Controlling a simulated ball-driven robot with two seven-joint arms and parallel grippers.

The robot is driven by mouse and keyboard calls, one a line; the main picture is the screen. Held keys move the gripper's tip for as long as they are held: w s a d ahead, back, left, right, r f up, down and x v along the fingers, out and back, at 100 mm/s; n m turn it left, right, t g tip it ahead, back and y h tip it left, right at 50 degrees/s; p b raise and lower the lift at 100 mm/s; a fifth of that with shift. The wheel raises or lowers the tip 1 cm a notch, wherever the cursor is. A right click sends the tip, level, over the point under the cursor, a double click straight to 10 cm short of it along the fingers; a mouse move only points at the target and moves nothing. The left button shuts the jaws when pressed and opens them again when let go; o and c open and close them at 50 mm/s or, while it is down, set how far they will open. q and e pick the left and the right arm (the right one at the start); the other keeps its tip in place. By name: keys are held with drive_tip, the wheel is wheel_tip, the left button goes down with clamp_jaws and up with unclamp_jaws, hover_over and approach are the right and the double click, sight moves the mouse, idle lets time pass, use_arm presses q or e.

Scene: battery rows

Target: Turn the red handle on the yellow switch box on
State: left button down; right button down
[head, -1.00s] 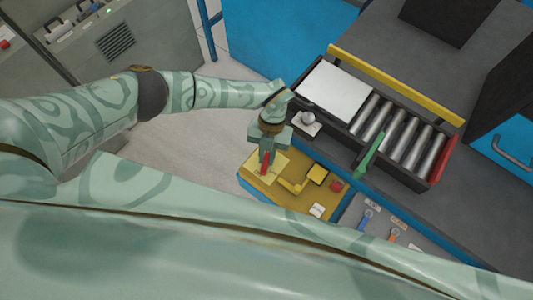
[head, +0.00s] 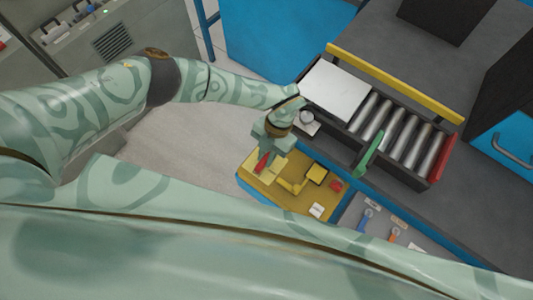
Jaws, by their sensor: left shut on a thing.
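The yellow switch box (head: 300,207) sits on the blue-edged bench near the picture's middle. Its red handle (head: 262,163) shows at the box's upper left, tilted, with its top leaning right. My left gripper (head: 266,152) reaches down over the handle and is shut on it; the fingers hide part of it. My right gripper is not in the view.
A black tray with several metal rollers (head: 403,139) and a white plate (head: 336,90) lies behind the box. A green lever (head: 369,154) stands at its front edge. A grey panel with a blue switch (head: 365,220) and an orange switch (head: 394,234) lies to the right.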

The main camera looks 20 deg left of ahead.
use_arm(q)
drive_tip(key=c, duration=1.4)
unclamp_jaws()
drive_tip(key=shift+o, duration=0.2)
